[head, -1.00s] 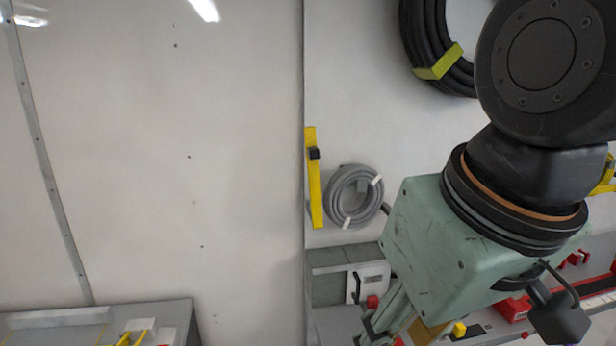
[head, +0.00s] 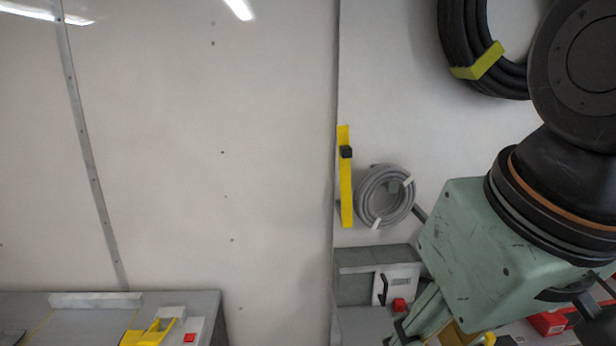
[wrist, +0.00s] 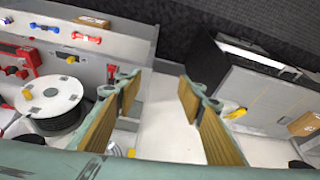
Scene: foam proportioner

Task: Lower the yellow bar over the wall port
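A yellow bar (head: 345,180) stands upright against the wall beside the panel edge, with a black knob near its top. It hangs left of a grey coiled hose. I cannot make out a port near it. A second yellow piece (head: 148,334) lies on the grey cabinet at lower left, beside a red button, partly cut by the frame edge. My gripper (wrist: 158,85) is open and empty in the wrist view, its tan-padded fingers apart over pale floor. In the head view its fingers (head: 418,322) are at the bottom, right of and below the upright bar.
A grey hose coil (head: 385,195) and a black hose coil (head: 468,60) hang on the wall. A grey unit with a red button (head: 398,305) stands below. The wrist view shows a hose reel (wrist: 52,98) at left and a grey cabinet (wrist: 255,90) at right.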

